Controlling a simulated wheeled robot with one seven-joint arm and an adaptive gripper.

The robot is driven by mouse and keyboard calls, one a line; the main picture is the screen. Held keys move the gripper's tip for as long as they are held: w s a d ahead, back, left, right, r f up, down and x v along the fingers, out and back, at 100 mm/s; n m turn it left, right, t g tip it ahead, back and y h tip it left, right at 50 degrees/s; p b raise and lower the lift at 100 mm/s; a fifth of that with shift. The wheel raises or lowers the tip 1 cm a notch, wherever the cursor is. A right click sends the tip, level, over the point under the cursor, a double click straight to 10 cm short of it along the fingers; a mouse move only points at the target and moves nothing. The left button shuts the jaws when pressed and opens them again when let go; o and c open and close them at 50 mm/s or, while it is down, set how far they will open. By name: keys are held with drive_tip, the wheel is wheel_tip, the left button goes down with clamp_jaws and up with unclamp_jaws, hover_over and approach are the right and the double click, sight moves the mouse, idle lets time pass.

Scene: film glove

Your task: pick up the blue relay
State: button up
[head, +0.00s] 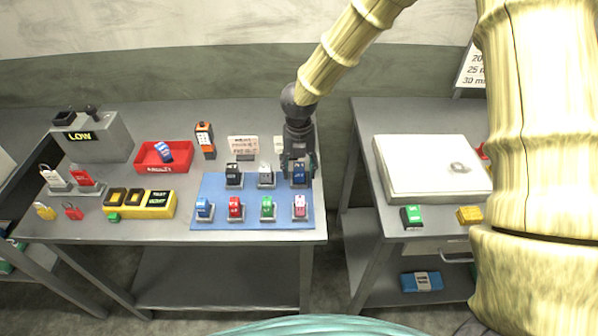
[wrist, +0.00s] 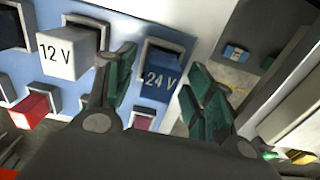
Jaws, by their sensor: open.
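A dark blue relay marked 24 V (wrist: 160,79) lies between the two fingers of my gripper (wrist: 159,72) in the wrist view. In the head view, my gripper (head: 298,163) is over the back right of the blue mat (head: 218,185), partly hiding the blue relay (head: 299,179). The gripper is open, with one green-padded finger on each side of the relay; I cannot tell whether either touches it. A second, lighter blue block (head: 204,208) sits at the mat's front left.
The white 12 V block (wrist: 66,55) stands left of my gripper, also visible in the head view (head: 266,175). A black block (head: 233,175) and red, green and pink blocks share the mat. A red bin (head: 148,161) stands left. A gap separates the right table (head: 372,215).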

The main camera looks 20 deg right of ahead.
drive_tip(key=shift+f, duration=0.1)
drive_tip(key=c, duration=1.1)
drive_tip(key=shift+c, duration=0.2)
